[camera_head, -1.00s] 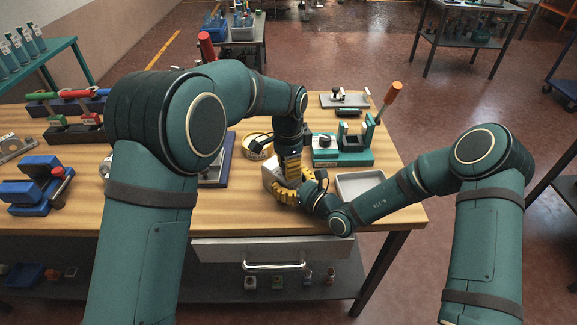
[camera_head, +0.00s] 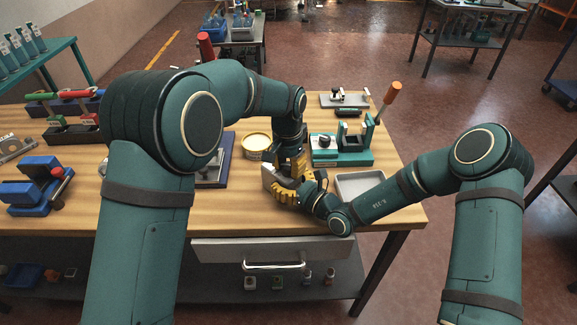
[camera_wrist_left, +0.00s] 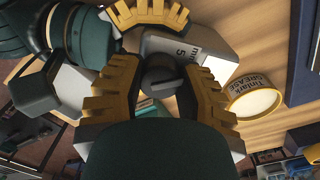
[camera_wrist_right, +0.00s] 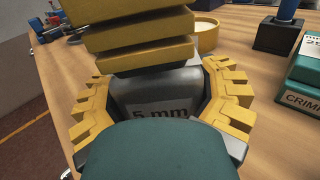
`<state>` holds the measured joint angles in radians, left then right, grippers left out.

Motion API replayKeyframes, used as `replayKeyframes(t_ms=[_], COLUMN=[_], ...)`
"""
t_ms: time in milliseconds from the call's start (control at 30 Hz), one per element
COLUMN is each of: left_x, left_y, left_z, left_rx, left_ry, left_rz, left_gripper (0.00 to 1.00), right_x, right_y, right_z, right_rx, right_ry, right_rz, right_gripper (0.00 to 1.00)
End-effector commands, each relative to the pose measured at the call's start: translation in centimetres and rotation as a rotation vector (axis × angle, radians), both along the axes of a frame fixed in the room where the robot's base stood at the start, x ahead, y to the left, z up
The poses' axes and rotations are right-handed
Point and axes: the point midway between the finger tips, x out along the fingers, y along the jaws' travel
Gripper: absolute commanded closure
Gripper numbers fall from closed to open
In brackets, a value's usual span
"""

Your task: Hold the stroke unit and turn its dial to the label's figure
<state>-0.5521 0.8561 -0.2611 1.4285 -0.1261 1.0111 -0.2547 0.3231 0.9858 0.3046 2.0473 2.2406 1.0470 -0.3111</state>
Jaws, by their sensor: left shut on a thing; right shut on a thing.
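The stroke unit (camera_head: 268,177) is a grey block just above or on the table's front right part; I cannot tell if it touches the wood. Its label, partly seen in the right wrist view (camera_wrist_right: 160,113), reads "5 mm". My right gripper (camera_head: 292,191) is shut on the unit's body. The dial (camera_wrist_left: 160,76) is a dark grey knob with a raised bar on the unit's face. My left gripper (camera_wrist_left: 163,88) comes down from above and is shut on the dial, its yellow fingers either side. The dial's scale is hidden.
A grease tin (camera_head: 257,145) stands just behind the unit. A green press (camera_head: 345,150) with an orange-tipped lever is behind right. A shallow metal tray (camera_head: 360,184) lies right, close to my right forearm. Bare wood (camera_head: 225,212) is free at the front left.

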Motion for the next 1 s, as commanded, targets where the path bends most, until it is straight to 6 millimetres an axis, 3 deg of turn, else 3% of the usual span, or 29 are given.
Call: replayKeyframes(t_ms=[500,1000], left_x=[-0.31,-0.38], left_y=[-0.01,-0.02], left_z=[-0.25,-0.29], left_rx=[0.004,0.007], left_ry=[0.010,0.011], left_rz=[0.393,0.505], left_gripper=[1.00,1.00], right_x=[0.09,0.13], right_y=[-0.11,-0.15], right_z=[-0.06,-0.06], right_rx=[0.001,0.000], right_ry=[0.002,0.001], right_rz=[-0.004,-0.005], right_gripper=[0.75,0.75])
